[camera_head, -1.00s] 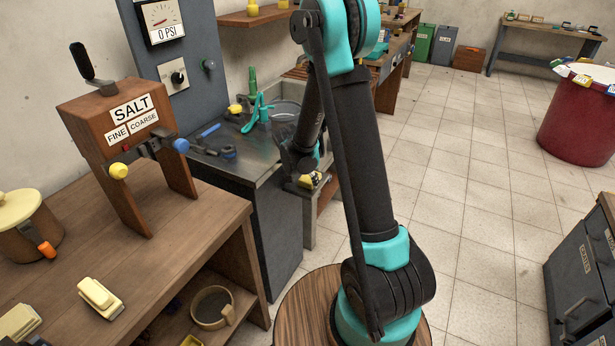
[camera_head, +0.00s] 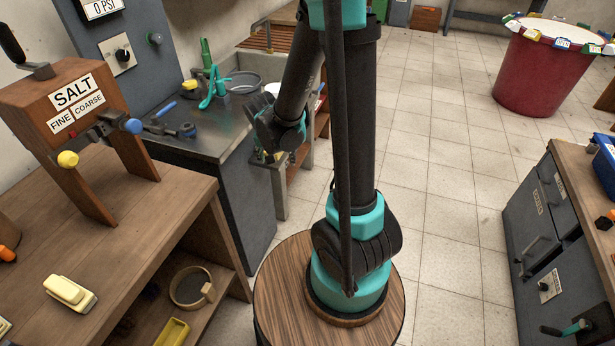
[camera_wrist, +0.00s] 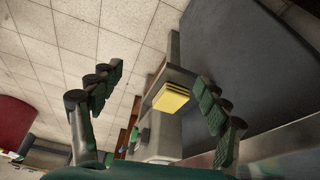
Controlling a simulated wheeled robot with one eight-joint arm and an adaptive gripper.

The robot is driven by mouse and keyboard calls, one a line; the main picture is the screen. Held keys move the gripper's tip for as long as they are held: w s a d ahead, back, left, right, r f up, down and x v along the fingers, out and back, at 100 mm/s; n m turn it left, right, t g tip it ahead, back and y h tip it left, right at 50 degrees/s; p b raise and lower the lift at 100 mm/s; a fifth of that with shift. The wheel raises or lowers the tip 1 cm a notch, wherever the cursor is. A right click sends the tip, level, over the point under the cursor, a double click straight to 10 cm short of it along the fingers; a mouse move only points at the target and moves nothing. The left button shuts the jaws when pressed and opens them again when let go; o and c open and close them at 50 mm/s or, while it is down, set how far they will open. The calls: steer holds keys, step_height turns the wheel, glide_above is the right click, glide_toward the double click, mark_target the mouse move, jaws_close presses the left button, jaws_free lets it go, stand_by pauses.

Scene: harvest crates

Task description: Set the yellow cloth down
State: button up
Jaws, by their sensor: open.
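The yellow cloth (camera_wrist: 172,97) shows in the wrist view as a small folded stack with dark edges. It appears to lie on a grey ledge (camera_wrist: 168,74) beside a dark cabinet side. My gripper (camera_wrist: 158,82) is open, with one finger on each side of the picture. The cloth shows between the fingers but beyond them, apart from both and nearer the right one. In the head view my gripper (camera_head: 266,150) hangs low by the right end of the sink counter and hides most of the cloth there.
The metal sink counter (camera_head: 208,128) holds a teal tap and blue tools. The wooden bench (camera_head: 150,220) with the salt box (camera_head: 75,110) stands at left. Grey drawers (camera_head: 540,225) are at right, a red tub (camera_head: 545,75) behind. The tiled floor between is clear.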

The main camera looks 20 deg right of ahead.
steer(key=s+d+r+n, duration=0.2)
steer(key=s+d, duration=0.1)
steer(key=s, duration=0.4)
steer(key=s+d+r+n+y, duration=0.1)
steer(key=s+d, duration=0.3)
steer(key=s, duration=0.4)
steer(key=shift+r+n+t+y, duration=0.3)
steer(key=shift+r+n+t, duration=0.1)
steer(key=shift+n, duration=0.5)
